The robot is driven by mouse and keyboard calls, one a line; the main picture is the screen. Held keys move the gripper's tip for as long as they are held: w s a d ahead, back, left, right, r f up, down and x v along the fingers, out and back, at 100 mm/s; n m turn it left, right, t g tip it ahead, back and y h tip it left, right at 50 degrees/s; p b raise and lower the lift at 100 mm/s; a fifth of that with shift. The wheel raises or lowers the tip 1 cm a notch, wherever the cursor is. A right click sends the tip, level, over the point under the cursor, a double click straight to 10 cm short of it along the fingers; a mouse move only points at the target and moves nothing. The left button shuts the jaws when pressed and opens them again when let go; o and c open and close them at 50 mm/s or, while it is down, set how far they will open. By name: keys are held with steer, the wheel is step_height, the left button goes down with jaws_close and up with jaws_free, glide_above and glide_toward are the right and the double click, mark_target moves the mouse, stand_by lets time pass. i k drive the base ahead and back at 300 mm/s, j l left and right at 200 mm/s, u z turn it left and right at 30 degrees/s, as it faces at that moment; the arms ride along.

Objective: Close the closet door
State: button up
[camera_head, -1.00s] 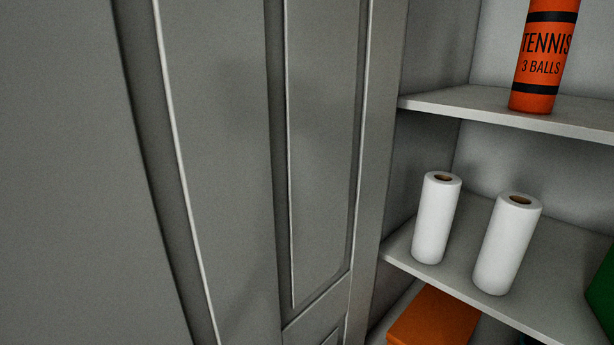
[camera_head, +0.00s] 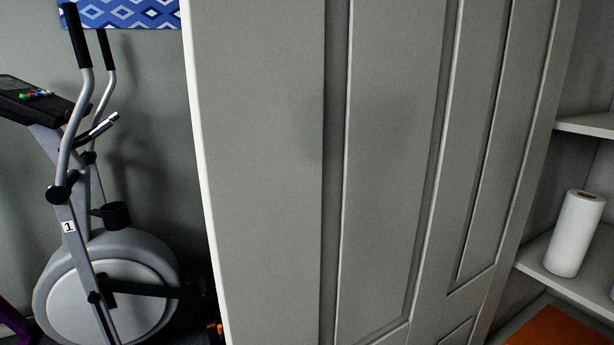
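The grey panelled closet door (camera_head: 390,150) stands open and fills the middle of the view. Its pale free edge (camera_head: 200,180) is on the left, and its far side meets the closet on the right. The closet's inside shows past it, with a white shelf (camera_head: 575,278) and one white paper roll (camera_head: 575,233) upright on it. No handle shows on the visible face of the door. My gripper is not in view.
An elliptical trainer (camera_head: 110,270) stands left of the door's free edge, against a grey wall. A blue patterned hanging (camera_head: 125,14) is above it. An orange thing (camera_head: 558,328) lies low in the closet. Little free floor shows.

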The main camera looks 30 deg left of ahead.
mark_target(370, 171)
steer(key=k+j+u, duration=0.1)
steer(key=u, duration=1)
steer(key=j+u, duration=0.15)
steer(key=j, duration=0.3)
steer(key=j+z, duration=0.4)
steer(key=j, duration=0.15)
steer(key=j+z, duration=0.4)
steer(key=j, duration=0.2)
steer(key=k+j+z, duration=0.1)
steer(key=j+z, duration=0.8)
steer(key=j, duration=0.25)
steer(key=j+z, duration=0.5)
steer(key=j, duration=0.25)
steer(key=k+j, duration=0.25)
steer(key=k+j+u, duration=0.25)
steer(key=k+u, duration=0.2)
steer(key=k, duration=0.2)
